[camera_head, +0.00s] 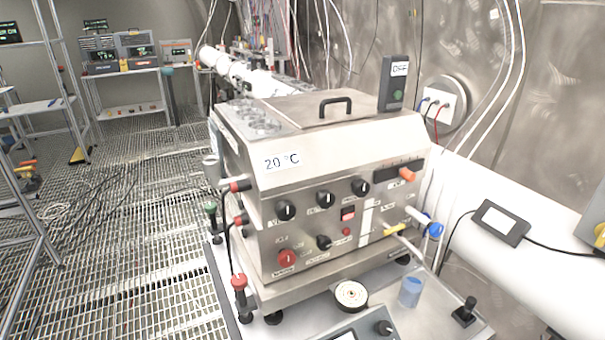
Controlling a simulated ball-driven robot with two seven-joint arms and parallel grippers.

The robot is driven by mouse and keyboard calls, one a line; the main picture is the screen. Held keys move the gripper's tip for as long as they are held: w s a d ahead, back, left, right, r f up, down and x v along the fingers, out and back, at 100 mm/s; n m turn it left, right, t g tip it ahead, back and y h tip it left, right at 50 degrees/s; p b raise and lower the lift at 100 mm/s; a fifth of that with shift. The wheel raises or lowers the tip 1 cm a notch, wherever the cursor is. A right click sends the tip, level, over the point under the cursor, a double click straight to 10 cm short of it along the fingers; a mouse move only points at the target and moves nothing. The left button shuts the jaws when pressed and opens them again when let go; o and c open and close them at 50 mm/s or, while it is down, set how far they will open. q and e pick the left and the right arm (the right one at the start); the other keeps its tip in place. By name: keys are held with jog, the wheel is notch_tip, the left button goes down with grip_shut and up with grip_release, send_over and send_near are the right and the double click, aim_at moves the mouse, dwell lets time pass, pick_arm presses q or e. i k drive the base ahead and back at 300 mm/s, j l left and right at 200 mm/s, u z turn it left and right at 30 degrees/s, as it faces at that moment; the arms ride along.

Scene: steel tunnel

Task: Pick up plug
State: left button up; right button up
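A steel machine (340,170) labelled "20 °C" stands on a light bench. Several plug-like pieces show, and I cannot tell which one is the plug. A red-topped piece (239,283) stands upright at the bench's left edge. A green-topped piece (211,208) stands farther back. A black upright piece (465,312) stands at the bench's front right. Neither of my grippers is in view.
A blue cup (410,291) and a round dial (351,295) are on the bench before the machine. A wall socket (440,106) holds several cables. A white pipe (520,230) runs along the right. Shelves (125,72) stand back left; cables lie on the grated floor (130,220).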

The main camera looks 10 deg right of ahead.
aim_at(470, 304)
jog(key=z, duration=1.5)
jog(key=l+u, duration=0.1)
jog(key=l, duration=0.3)
jog(key=i, duration=0.1)
